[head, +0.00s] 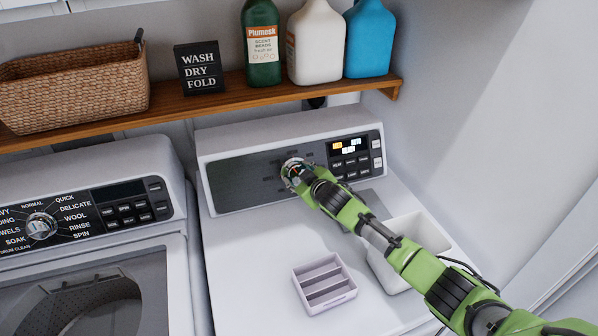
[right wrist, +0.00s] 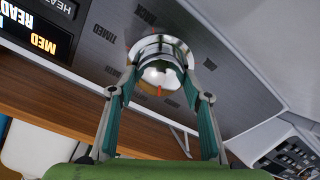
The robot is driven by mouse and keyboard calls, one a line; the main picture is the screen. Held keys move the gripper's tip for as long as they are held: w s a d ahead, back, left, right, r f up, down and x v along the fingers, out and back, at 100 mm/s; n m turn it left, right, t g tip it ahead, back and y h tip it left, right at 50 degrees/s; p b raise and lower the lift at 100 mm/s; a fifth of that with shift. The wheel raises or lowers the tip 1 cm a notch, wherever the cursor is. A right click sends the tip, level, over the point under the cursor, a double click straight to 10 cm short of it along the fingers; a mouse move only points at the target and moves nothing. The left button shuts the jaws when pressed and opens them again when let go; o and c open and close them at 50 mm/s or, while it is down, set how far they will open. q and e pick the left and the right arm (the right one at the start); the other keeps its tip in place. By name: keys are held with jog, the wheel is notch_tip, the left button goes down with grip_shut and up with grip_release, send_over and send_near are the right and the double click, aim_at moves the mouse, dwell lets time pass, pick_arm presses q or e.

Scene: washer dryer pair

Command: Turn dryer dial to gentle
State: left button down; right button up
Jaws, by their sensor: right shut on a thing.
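The dryer dial (head: 291,166) is a round chrome knob on the dryer's dark control panel (head: 240,182). My right gripper (head: 299,174) reaches it from the lower right and hides much of it. In the right wrist view the dial (right wrist: 162,72) sits between the two green-padded fingers of my right gripper (right wrist: 163,92), which are shut on it. A small red mark shows on the knob's face. My left gripper is not in view.
The dryer's lit display (head: 350,145) and buttons are right of the dial. A white bin (head: 385,272) and a small divided tray (head: 325,283) sit on the dryer top. The washer (head: 90,215) stands left. A wooden shelf (head: 215,103) with bottles and a basket runs above.

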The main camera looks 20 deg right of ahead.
jog(key=n+p, duration=0.2)
jog(key=n, duration=0.4)
jog(key=shift+r, duration=0.15)
jog(key=n+g+p, duration=0.1)
jog(key=n+p, duration=0.1)
jog(key=n, duration=0.2)
jog(key=shift+a+y, duration=0.1)
jog(key=shift+y, duration=0.2)
jog(key=shift+f+n+p, duration=0.2)
jog(key=shift+n+p, duration=0.2)
jog(key=shift+n, duration=0.4)
jog(key=o, duration=1.1)
jog(key=shift+s, duration=0.1)
jog(key=v, duration=1.2)
